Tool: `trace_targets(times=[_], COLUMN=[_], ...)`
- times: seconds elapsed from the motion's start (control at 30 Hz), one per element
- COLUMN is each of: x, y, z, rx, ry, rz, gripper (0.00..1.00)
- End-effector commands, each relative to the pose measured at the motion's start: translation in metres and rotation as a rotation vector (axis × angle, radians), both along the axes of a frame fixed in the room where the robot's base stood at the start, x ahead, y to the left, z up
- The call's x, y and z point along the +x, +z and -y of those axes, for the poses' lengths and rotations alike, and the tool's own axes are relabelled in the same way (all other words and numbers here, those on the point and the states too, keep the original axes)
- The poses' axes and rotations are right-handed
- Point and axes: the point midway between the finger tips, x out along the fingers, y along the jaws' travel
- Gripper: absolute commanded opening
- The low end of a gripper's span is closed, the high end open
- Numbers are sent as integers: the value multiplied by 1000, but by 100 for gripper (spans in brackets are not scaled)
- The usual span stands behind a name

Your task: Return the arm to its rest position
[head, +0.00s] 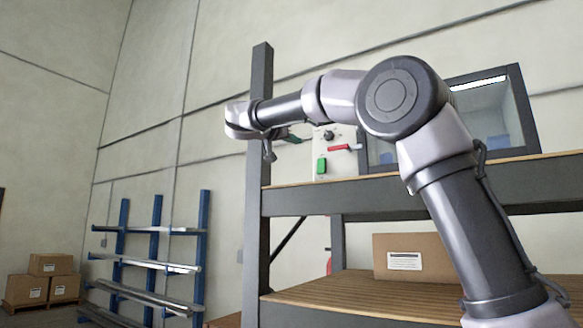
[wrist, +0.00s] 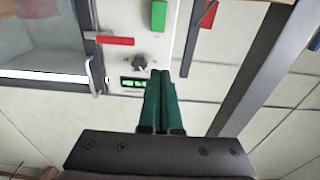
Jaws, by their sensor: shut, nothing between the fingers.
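My arm (head: 472,225) reaches up from the lower right and bends left in front of the rack. My gripper (head: 294,139) points right toward a pale control panel (head: 321,167) and is partly hidden by the wrist. In the wrist view, the green fingers of my gripper (wrist: 160,74) are together with nothing between them. The panel (wrist: 150,42) lies beyond the fingertips, with a red handle (wrist: 115,40), a green block (wrist: 159,15), a dark knob (wrist: 138,62) and a small green display (wrist: 134,83). I cannot tell the exact gap between fingertips and panel.
A dark rack post (head: 260,190) stands close to my wrist. A windowed cabinet (head: 505,110) sits on the upper shelf behind my arm. A cardboard box (head: 412,258) is on the wooden lower shelf (head: 340,292). A blue rack (head: 156,245) and stacked boxes (head: 50,264) stand farther left.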

Motion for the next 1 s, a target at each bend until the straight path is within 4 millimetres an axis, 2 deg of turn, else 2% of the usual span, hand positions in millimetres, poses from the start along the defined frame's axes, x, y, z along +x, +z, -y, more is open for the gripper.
trace_targets(times=[0.17, 0.27, 0.37, 0.47, 0.57, 0.6, 0.67, 0.7, 0.8, 0.9, 1.0], x=[0, 2, 7, 8, -7, -19, -41, -58, -110, -164, -212], y=[0, -4, -23, -62, -116, -139, -172, -194, -246, -291, -329], z=[0, 8, 36, 83, 137, 155, 178, 190, 209, 211, 203], rx=[0, 4, 20, 59, 124, 158, 212, 253, 364, 479, 586], ry=[0, -4, -9, -6, 24, 46, 87, 122, 218, 320, 411], rz=[0, -20, -107, -271, -474, -553, -660, -726, -856, -927, -945], gripper=[0, 0, 0, 0, 0, 0, 0, 0, 0, 0, 0])
